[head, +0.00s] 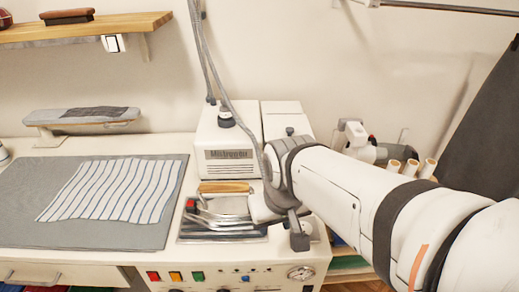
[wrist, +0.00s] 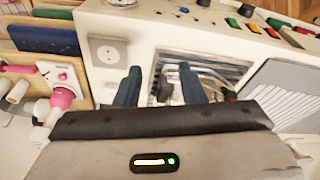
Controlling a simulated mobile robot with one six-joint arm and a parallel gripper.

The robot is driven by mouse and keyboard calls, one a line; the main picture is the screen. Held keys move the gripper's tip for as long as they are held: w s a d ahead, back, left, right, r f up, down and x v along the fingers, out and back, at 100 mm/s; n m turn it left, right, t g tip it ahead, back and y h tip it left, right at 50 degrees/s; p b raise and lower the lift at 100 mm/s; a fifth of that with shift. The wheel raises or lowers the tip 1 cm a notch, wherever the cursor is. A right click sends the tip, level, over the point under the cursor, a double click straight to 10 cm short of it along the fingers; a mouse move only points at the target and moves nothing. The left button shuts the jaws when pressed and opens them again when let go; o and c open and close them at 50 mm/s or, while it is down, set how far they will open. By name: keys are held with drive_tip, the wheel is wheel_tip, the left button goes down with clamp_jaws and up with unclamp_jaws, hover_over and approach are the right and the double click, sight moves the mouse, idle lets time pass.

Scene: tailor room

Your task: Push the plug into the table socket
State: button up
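My gripper (wrist: 160,86) is open in the wrist view, its two dark blue fingers apart. No plug can be made out between them; the metal iron and its tray show in the gap beyond. The table socket (wrist: 107,50), a pale square plate with a round recess and two holes, is on the white table just beyond and left of the left finger, apart from it. In the head view my gripper is at the end of the arm, right of the iron (head: 228,222), and my wrist partly covers it. I cannot pick out the plug in either view.
A steam unit (head: 228,150) stands behind the iron, with grey hoses (head: 215,60) hanging from above. A striped cloth (head: 110,190) lies on a grey mat at left. Coloured switches (head: 175,276) line the front panel. Thread cones (head: 411,167) stand at right.

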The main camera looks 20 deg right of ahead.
drive_tip(key=shift+o, duration=0.3)
drive_tip(key=shift+o, duration=0.7)
drive_tip(key=shift+w, duration=0.15)
drive_tip(key=shift+o, duration=1.4)
drive_tip(key=w+d+p, duration=0.1)
drive_tip(key=w+d, duration=0.2)
drive_tip(key=w, duration=0.2)
drive_tip(key=w+d+m+g+p, duration=0.1)
drive_tip(key=w+d, duration=0.2)
drive_tip(key=w, duration=0.3)
drive_tip(key=shift+d, duration=0.2)
drive_tip(key=w+d+f, duration=0.2)
drive_tip(key=w, duration=0.1)
drive_tip(key=w+d+f+m+g+p, duration=0.1)
drive_tip(key=w+d+f, duration=0.1)
drive_tip(key=w+d, duration=0.1)
drive_tip(key=w+d+f+m, duration=0.1)
drive_tip(key=w+d+f, duration=0.1)
drive_tip(key=w+d, duration=0.1)
drive_tip(key=shift+d+f+g, duration=0.2)
drive_tip(key=shift+g, duration=0.1)
drive_tip(key=shift+w+d+f, duration=0.1)
drive_tip(key=shift+w+f, duration=0.05)
drive_tip(key=shift+f, duration=1.3)
